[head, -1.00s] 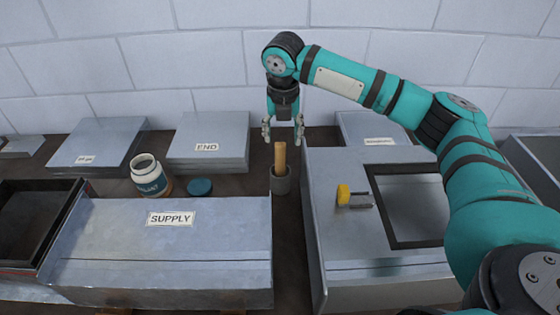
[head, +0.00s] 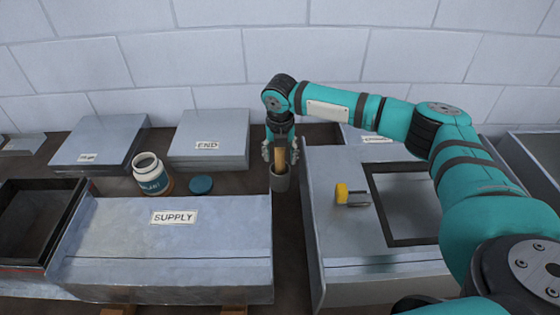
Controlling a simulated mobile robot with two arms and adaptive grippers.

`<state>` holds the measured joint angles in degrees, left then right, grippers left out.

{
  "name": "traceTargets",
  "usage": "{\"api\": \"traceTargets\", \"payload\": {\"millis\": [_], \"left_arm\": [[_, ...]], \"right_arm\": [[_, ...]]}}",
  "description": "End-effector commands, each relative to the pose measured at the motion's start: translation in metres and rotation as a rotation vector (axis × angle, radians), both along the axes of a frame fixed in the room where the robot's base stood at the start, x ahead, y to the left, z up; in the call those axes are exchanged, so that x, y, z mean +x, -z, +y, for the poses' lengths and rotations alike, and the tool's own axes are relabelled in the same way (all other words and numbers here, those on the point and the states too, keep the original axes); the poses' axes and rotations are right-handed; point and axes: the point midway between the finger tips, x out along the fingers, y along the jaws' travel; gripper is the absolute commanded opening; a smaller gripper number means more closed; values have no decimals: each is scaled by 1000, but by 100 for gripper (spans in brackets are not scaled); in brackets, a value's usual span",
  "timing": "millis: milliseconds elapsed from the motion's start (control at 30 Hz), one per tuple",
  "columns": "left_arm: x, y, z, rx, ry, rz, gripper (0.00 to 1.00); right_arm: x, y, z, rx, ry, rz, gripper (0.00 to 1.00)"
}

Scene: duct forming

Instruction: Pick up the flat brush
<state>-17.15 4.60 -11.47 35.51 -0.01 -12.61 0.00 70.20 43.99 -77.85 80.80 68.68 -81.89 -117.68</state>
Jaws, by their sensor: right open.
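The bristle end is hidden in the cup. My right gripper (head: 280,156) points down with its fingers open on either side of the handle, just above the cup. I cannot tell whether a finger touches the handle. My left gripper is out of view.
The SUPPLY box (head: 165,245) lies left of the cup and a grey metal unit (head: 345,255) lies right, leaving a narrow gap. An open sealant jar (head: 151,176) and its blue lid (head: 201,185) stand left. A yellow-ended tool (head: 351,195) lies on the right unit.

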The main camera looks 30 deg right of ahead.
Motion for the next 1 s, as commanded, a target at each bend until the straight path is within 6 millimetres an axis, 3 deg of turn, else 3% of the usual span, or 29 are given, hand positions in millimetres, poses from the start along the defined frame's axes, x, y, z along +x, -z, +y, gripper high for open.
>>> {"api": "traceTargets", "payload": {"millis": [67, 433, 767, 1000], "left_arm": [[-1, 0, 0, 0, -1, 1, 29], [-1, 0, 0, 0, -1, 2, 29], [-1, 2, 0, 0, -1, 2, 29], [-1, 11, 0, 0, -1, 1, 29]], "right_arm": [[0, 0, 0, 0, 0, 0, 48], [0, -1, 0, 0, 1, 0, 0], [1, -7, 0, 1, 1, -1, 0], [1, -49, 0, 1, 2, -5, 0]]}}
